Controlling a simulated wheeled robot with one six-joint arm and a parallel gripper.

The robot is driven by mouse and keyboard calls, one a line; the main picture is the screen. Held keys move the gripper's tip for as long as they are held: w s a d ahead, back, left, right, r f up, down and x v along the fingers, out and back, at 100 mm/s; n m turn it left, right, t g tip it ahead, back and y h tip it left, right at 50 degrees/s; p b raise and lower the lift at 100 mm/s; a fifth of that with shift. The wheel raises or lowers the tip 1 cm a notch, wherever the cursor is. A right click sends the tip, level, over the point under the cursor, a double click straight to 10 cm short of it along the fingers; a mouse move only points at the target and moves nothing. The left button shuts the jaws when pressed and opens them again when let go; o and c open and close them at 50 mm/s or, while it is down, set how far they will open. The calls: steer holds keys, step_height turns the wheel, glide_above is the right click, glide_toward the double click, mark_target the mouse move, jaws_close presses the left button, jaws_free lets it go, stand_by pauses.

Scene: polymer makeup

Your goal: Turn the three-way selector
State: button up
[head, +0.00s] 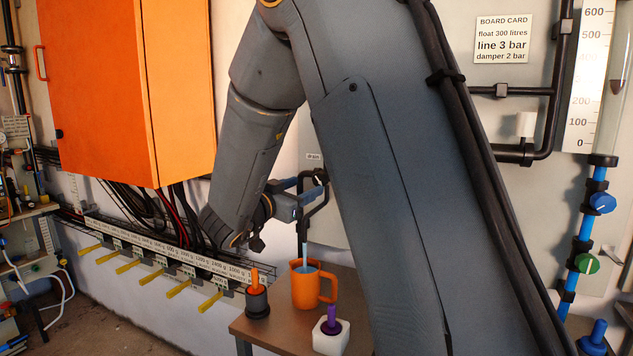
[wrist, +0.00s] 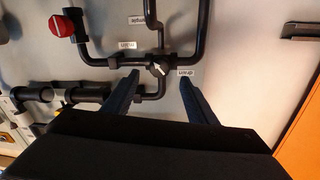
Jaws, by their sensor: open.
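The three-way selector (wrist: 159,68) is a small dark round knob with a white pointer mark, set where black pipes meet on a pale panel in the wrist view. The pointer slants toward the upper left of that picture. Small upside-down labels sit around it, one at the left, one above and one at the right. My gripper (wrist: 160,80) is open, its two blue fingers spread to either side of the knob's position with nothing between them. I cannot tell how far the fingertips are from the panel. In the head view my arm hides the selector.
A red knob (wrist: 61,26) sits on the piping at upper left. An orange mug (head: 308,286) stands on a small table (head: 272,332), a light-blue column reaching into it from the pipe above. An orange cabinet (head: 125,90) hangs at left. A board card (head: 502,39) is at upper right.

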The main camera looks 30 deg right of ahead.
mark_target(318, 181)
steer(key=shift+w+d+n, duration=0.15)
steer(key=shift+d+n, duration=0.15)
steer(key=shift+n, duration=0.1)
steer(key=p+x, duration=0.2)
steer(key=x, duration=0.5)
steer(key=shift+w, duration=0.1)
